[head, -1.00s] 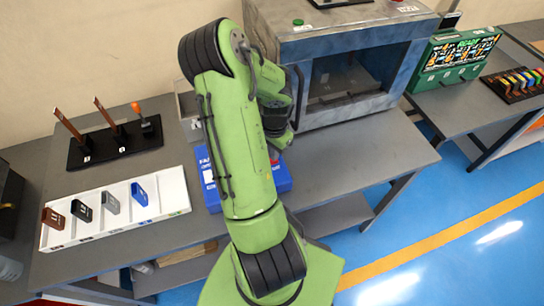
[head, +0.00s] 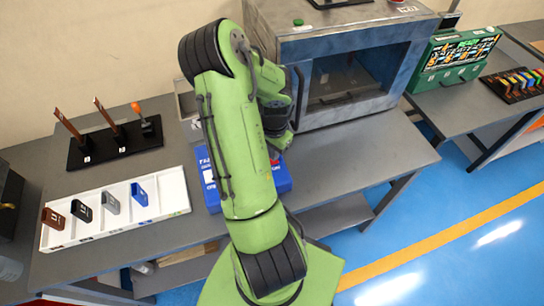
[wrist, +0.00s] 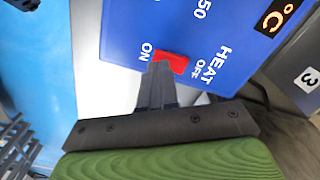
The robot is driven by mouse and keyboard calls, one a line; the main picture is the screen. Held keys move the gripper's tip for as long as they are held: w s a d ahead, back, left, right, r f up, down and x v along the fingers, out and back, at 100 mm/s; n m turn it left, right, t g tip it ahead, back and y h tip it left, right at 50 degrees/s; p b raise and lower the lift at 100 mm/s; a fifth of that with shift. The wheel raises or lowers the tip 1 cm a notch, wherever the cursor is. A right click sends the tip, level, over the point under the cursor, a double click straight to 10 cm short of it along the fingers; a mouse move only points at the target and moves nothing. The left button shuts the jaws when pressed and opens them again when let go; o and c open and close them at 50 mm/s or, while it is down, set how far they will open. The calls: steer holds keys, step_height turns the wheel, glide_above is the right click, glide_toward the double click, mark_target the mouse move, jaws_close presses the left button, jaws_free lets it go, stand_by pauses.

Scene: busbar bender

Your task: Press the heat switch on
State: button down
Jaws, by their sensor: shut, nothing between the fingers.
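The heat switch (wrist: 171,62) is a small red rocker on a blue panel (wrist: 190,28) in the wrist view, with ON printed on its left and OFF and HEAT on its right. My gripper (wrist: 160,68) is shut and empty. Its dark fingertips are at the switch's lower left edge, on the ON side, and overlap it slightly in the picture. I cannot tell whether they touch it.
A large grey oven (head: 345,70) stands on the bench right of my arm. A white tray (head: 165,222) with several coloured pieces lies to the left, below a black stand (head: 115,145) with upright tools. A lit display (wrist: 278,16) shows beside the switch. The bench right of the blue unit is clear.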

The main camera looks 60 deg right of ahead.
steer(key=shift+f+b, duration=0.9)
steer(key=shift+f, duration=0.05)
stand_by(0.6)
steer(key=shift+r, duration=0.1)
step_height(320, 180, up, 7)
steer(key=p, duration=0.5)
stand_by(0.5)
